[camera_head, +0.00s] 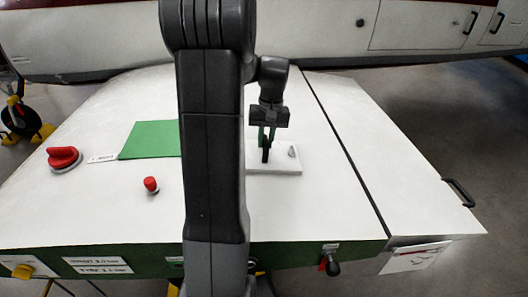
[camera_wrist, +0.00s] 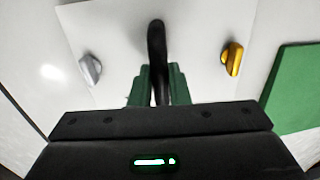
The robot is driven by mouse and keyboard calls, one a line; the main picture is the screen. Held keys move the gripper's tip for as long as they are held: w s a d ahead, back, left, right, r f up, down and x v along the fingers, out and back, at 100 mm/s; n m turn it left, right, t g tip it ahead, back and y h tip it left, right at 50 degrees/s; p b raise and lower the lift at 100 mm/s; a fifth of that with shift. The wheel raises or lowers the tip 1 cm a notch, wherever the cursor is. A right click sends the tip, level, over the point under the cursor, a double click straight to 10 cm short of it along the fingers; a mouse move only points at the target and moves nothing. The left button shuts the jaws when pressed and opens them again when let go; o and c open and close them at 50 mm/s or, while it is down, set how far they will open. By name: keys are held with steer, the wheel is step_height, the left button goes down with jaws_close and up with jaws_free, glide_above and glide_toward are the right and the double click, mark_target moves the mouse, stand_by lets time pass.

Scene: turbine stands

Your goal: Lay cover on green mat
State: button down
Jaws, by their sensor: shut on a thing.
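The cover (camera_head: 285,168) is a white rectangular plate with a black upright handle in its middle, at the centre right of the white stand top. In the wrist view the cover (camera_wrist: 115,35) fills the upper middle, with a silver latch (camera_wrist: 91,69) on the left and a yellow latch (camera_wrist: 232,58) on the right. My gripper (camera_head: 267,143) is shut on the handle; its green fingers (camera_wrist: 157,88) flank it. I cannot tell whether the cover is raised. The green mat (camera_head: 150,139) lies to the left, partly hidden by my arm; it also shows at right in the wrist view (camera_wrist: 298,92).
A red knob (camera_head: 64,157) and a smaller red knob (camera_head: 151,184) stand on the left of the top. A small white label (camera_head: 103,158) lies beside the mat. A dark seam runs right of the cover. A white body with panels (camera_head: 420,22) stands behind.

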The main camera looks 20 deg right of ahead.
mark_target(266, 140)
steer(key=shift+d+r+p, duration=0.1)
steer(key=shift+r+p, duration=0.5)
steer(key=shift+r, duration=0.1)
steer(key=shift+d+r+p, duration=0.1)
steer(key=shift+r+p, duration=0.65)
steer(key=shift+r, duration=0.1)
steer(key=shift+f, duration=0.15)
